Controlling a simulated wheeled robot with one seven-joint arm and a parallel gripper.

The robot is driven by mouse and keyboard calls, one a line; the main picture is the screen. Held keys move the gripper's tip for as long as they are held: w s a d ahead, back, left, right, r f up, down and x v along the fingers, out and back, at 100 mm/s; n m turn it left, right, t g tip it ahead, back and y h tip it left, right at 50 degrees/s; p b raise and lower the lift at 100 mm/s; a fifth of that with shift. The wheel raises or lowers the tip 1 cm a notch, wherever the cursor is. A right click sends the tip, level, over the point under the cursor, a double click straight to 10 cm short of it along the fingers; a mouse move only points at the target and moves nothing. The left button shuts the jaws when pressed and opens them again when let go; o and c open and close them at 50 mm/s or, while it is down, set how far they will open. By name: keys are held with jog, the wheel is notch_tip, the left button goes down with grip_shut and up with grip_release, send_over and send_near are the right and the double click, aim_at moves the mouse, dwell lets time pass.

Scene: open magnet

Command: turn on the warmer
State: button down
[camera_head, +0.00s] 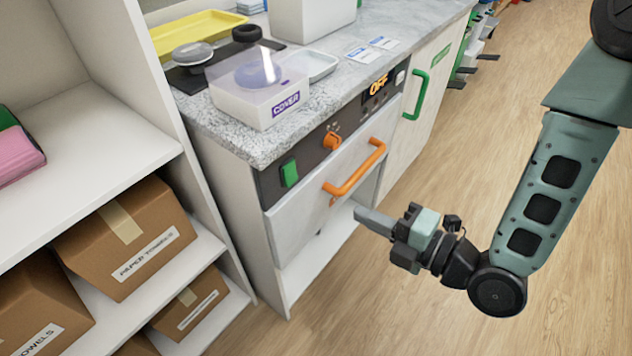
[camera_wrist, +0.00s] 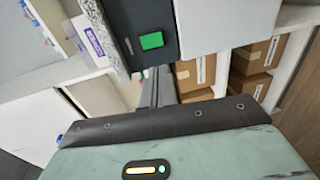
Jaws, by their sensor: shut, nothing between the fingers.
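The warmer (camera_head: 300,215) is built into the counter front, with a dark control panel, an orange bar handle (camera_head: 356,168) and a small display reading OFF (camera_head: 379,84). A green rocker switch (camera_head: 290,173) sits at the panel's left end, and an orange knob (camera_head: 332,141) is to its right. The green switch also shows in the wrist view (camera_wrist: 151,41), just beyond my fingertips. My gripper (camera_head: 362,216) is shut and empty, in front of the warmer and below its handle in the head view. I cannot tell its exact distance from the switch.
A clear box marked COVER (camera_head: 262,97) stands on the counter above the panel. A shelf with cardboard boxes (camera_head: 125,235) stands to the left. A cabinet door with a green handle (camera_head: 416,95) is to the right. Wooden floor is open at the right.

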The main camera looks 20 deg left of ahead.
dwell(0.4)
jog(key=b+x, duration=0.1)
jog(key=b, duration=0.4)
jog(key=b+x, duration=0.1)
jog(key=b, duration=0.3)
jog(key=shift+w+a+f+b, duration=0.15)
jog(key=shift+f+b, duration=0.15)
jog(key=shift+b, duration=0.1)
jog(key=shift+a+b, duration=0.1)
jog(key=shift+b, duration=0.5)
jog(key=b, duration=0.5)
send_near(293, 181)
jog(key=x, duration=0.6)
jog(key=shift+w+a, duration=0.2)
jog(key=shift+a, duration=0.15)
jog(key=shift+f, duration=0.1)
